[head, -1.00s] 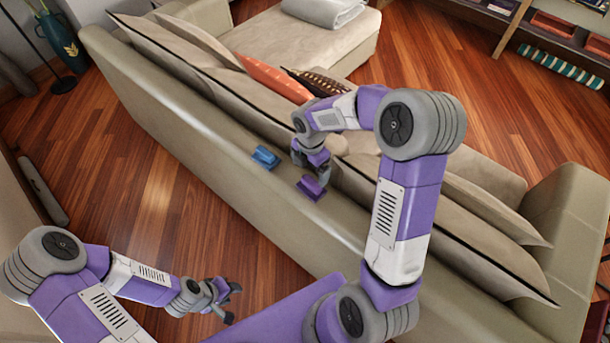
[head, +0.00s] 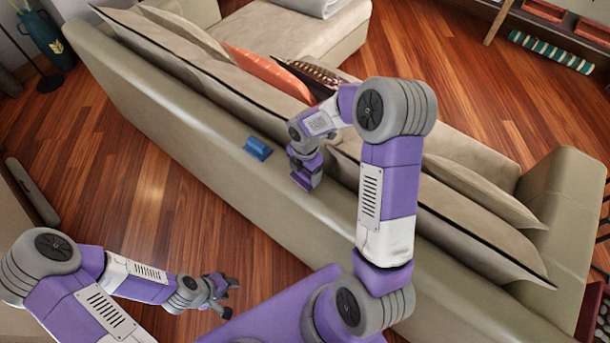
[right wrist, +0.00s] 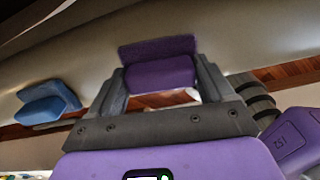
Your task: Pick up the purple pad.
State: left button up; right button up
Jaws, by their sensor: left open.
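The purple pad (head: 306,181) sits on top of the sofa's back, with its upper part hidden by my right gripper (head: 305,172), which is down over it. In the right wrist view the purple pad (right wrist: 160,74) lies between the two grey fingers of my right gripper (right wrist: 162,80). The fingers stand apart, one on each side of it; whether they press on it I cannot tell. My left gripper (head: 229,296) is open and empty, low over the wooden floor and away from the pad.
A blue pad (head: 257,149) sits left of the purple pad on the sofa back (head: 185,125); it also shows in the right wrist view (right wrist: 46,102). Cushions (head: 470,205) lean along the sofa's far side. The wooden floor (head: 110,160) is clear on the near side.

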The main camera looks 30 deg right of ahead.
jog(key=c, duration=0.4)
notch_tip(320, 180, up, 10)
jog(key=shift+r+p, duration=0.1)
jog(key=shift+p, duration=1.05)
jog(key=o, duration=0.5)
jog(key=c, duration=0.4)
